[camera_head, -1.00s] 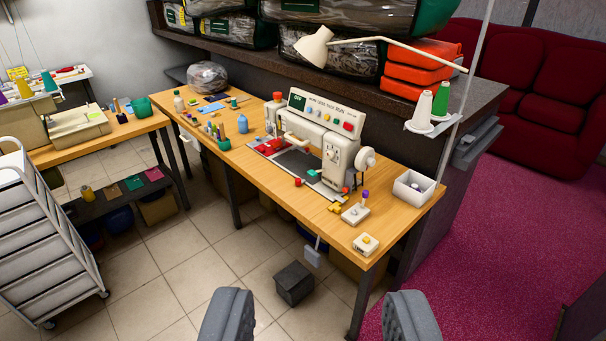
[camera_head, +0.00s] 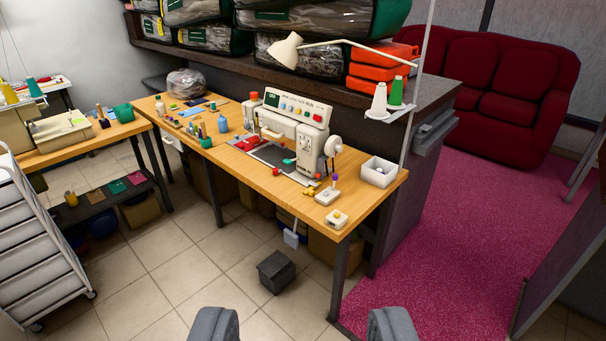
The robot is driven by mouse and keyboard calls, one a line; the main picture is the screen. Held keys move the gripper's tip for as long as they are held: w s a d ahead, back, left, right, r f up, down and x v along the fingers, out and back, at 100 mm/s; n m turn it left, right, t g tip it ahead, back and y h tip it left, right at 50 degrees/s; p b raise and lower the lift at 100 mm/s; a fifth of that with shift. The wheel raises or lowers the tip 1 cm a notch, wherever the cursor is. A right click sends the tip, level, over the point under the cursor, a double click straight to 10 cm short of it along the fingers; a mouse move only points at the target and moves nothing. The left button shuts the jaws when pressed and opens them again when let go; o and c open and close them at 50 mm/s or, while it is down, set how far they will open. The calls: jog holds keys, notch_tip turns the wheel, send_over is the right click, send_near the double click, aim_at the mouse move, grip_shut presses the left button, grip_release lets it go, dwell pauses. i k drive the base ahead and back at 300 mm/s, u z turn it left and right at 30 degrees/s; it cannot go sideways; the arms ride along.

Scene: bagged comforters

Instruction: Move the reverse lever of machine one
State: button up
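A cream sewing machine (camera_head: 305,141) with a panel of coloured buttons stands on the wooden table (camera_head: 245,185) in the middle of the view. A small teal part (camera_head: 289,161) shows low at its front, and a red knob (camera_head: 275,171) is at the table's front edge; I cannot tell which part is the reverse lever. A second cream machine (camera_head: 62,131) stands on the table at the left. I see no label for machine one. My gripper (camera_head: 303,325) shows as two grey fingers at the bottom edge, wide apart and empty, well short of the table.
A dark block (camera_head: 276,271) is on the tiled floor below. A white drawer cart (camera_head: 38,250) stands at the left. Pink carpet (camera_head: 440,260) is clear at the right.

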aim_at(288, 162)
jog(key=z, duration=0.1)
jog(key=k, duration=0.35)
jog(key=u, duration=0.25)
jog(key=i, duration=0.85)
jog(key=u, duration=0.05)
jog(key=k, duration=0.45)
jog(key=z, duration=0.85)
jog(key=i, duration=1.6)
jog(key=u, duration=0.5)
